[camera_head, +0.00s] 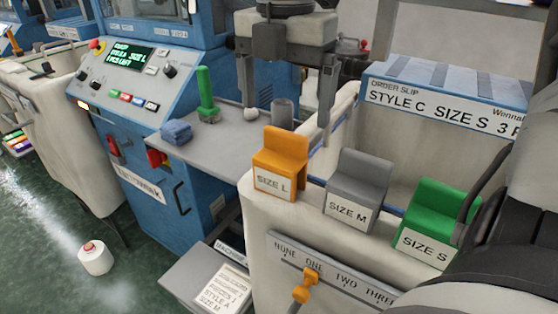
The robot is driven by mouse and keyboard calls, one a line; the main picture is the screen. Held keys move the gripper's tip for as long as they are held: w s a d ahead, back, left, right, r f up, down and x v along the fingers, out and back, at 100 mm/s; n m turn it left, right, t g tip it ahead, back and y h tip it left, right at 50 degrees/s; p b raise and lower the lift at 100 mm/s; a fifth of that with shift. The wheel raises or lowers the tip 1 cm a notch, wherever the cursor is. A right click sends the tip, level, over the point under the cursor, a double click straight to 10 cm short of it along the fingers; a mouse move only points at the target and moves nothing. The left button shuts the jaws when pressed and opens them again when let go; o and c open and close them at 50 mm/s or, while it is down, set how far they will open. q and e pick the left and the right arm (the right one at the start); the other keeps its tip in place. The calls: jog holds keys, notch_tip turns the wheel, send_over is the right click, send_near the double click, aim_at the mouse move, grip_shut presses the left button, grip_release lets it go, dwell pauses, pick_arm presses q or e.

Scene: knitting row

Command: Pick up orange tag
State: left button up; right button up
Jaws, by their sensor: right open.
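The orange tag (279,163), marked SIZE L, sits upright on the rim of the cream bin (262,222) at picture centre. It is chair-shaped with a white label. My right gripper (287,122) hangs above and around it from the top of the view, pointing down. Its two fingers are wide apart, left and right of the tag's top, with nothing between them that they grip. I cannot tell how far behind the tag the fingertips are. My left gripper is not in view.
A grey SIZE M tag (356,185) and a green SIZE S tag (430,222) stand to the right on the same rim. An orange slider knob (305,287) is below. A blue machine (150,120) with a grey shelf stands left. A white cone (94,258) is on the floor.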

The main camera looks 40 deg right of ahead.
aim_at(284, 133)
jog(key=f, duration=0.8)
jog(key=shift+w+d+f, duration=0.2)
jog(key=shift+f, duration=0.15)
jog(key=c, duration=1.1)
